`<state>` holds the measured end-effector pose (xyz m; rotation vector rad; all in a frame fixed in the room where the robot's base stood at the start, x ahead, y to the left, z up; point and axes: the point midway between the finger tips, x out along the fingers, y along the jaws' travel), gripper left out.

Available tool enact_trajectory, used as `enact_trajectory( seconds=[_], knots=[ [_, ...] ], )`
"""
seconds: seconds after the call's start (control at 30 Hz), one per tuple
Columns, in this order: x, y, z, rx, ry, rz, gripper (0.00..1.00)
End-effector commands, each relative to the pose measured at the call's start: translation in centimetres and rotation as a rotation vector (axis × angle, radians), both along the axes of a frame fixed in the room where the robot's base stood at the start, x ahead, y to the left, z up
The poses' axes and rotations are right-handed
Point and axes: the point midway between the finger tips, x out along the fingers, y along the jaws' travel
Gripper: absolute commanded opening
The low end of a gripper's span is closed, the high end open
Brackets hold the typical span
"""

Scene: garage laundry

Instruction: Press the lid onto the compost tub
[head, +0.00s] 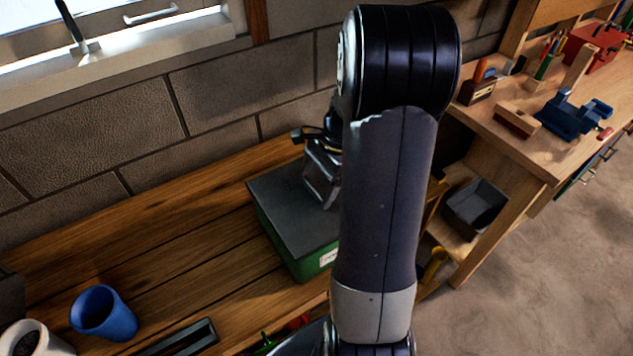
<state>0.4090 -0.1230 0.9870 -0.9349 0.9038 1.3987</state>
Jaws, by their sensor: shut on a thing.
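The compost tub (275,237) is a green box with a white label, standing on the wooden bench. The dark grey flat lid (285,207) covers its top, its edge roughly in line with the tub's rim. I cannot tell whether the lid is fully seated. My gripper (325,192) is over the right part of the lid, pointing down, and is shut on the lid. My own arm hides the right side of the tub and lid and part of the gripper, so the grip itself is not clear.
A blue cup (104,314), a white cup (35,341) and a dark tray (182,340) are at the bench's front left. The bench left of the tub is clear. A block wall (130,110) stands behind. A workbench (535,160) with tools is at right.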

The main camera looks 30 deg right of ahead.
Motion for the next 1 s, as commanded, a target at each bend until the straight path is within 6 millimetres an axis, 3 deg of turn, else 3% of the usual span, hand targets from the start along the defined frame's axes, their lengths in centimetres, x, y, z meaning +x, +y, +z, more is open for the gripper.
enact_trajectory(
  seconds=[0.33, 0.37, 0.57, 1.0],
  knots=[
    [0.0, 0.0, -0.06, 0.0, 0.0, 0.0, 0.57],
    [0.0, 0.0, -0.06, 0.0, 0.0, 0.0, 0.84],
    [0.0, 0.0, -0.07, 0.0, 0.0, 0.0, 1.0],
    [0.0, 0.0, 0.18, 0.0, 0.0, 0.0, 1.0]
  ],
)
